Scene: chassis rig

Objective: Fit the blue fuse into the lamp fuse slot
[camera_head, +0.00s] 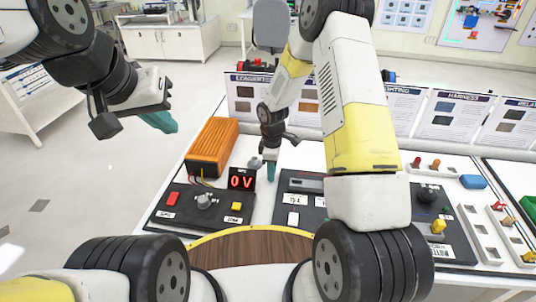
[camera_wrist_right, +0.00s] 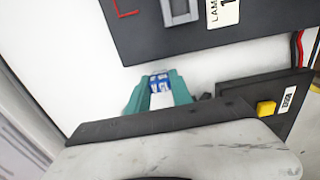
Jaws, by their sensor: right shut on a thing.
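The blue fuse (camera_wrist_right: 160,83) sits between the teal fingertips of my right gripper (camera_wrist_right: 159,92) in the right wrist view. My right gripper (camera_head: 270,168) is shut on it, over the white table between the black panels. In the head view I cannot make out the fuse. A dark panel (camera_wrist_right: 140,40) with a label starting "LAM" (camera_wrist_right: 223,10) lies beyond the fingertips in the wrist view. It carries a grey rectangular frame (camera_wrist_right: 181,10), apart from the fuse and partly cut off. My left gripper (camera_head: 158,120) hangs over the floor at upper left; its opening is unclear.
An orange ribbed box (camera_head: 212,146) and a red "0V" display (camera_head: 241,180) stand left of my right gripper. Information boards (camera_head: 400,105) line the back. More panels and small coloured parts lie at right.

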